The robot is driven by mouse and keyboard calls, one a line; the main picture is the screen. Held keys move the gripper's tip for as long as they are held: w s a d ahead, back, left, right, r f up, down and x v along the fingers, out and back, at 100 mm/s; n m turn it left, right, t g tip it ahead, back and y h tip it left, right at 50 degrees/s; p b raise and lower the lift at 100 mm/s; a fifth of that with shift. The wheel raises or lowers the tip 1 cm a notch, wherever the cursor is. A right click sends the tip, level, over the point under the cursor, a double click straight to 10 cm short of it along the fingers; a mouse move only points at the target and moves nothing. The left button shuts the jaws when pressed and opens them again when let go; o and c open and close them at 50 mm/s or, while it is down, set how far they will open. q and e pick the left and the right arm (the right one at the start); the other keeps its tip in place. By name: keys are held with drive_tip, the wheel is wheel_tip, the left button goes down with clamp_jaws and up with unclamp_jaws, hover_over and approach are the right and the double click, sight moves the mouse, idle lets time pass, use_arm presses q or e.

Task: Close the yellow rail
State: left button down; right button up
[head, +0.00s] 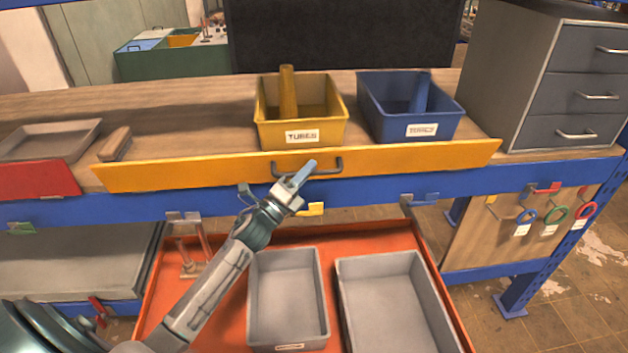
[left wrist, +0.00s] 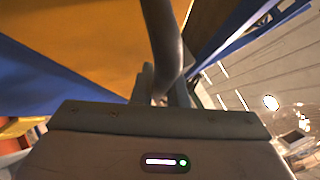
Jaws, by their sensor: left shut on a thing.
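The yellow rail (head: 200,172) is a long yellow front panel along the near edge of the wooden bench, with a dark bar handle (head: 332,171) at its middle. My left gripper (head: 302,177) reaches up from the lower left and is shut on this handle, left of the handle's middle. In the left wrist view the dark handle (left wrist: 165,45) runs down between the fingers, with the yellow panel (left wrist: 90,35) behind it. The fingers partly hide the handle in the head view. My right gripper is not in view.
A yellow tubes bin (head: 265,132) and a blue bin (head: 390,126) stand on the bench behind the rail. A red panel (head: 38,180) is at the left, a grey drawer cabinet (head: 500,75) at the right. Below is an orange tray (head: 365,238) with grey bins.

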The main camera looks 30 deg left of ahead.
use_arm(q)
drive_tip(key=shift+w+a+r, duration=0.55)
drive_tip(key=shift+w+r, duration=0.15)
drive_tip(key=shift+w, duration=0.1)
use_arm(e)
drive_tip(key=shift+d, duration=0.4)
use_arm(q)
drive_tip(key=c, duration=1.5)
unclamp_jaws()
drive_tip(key=shift+o, duration=0.2)
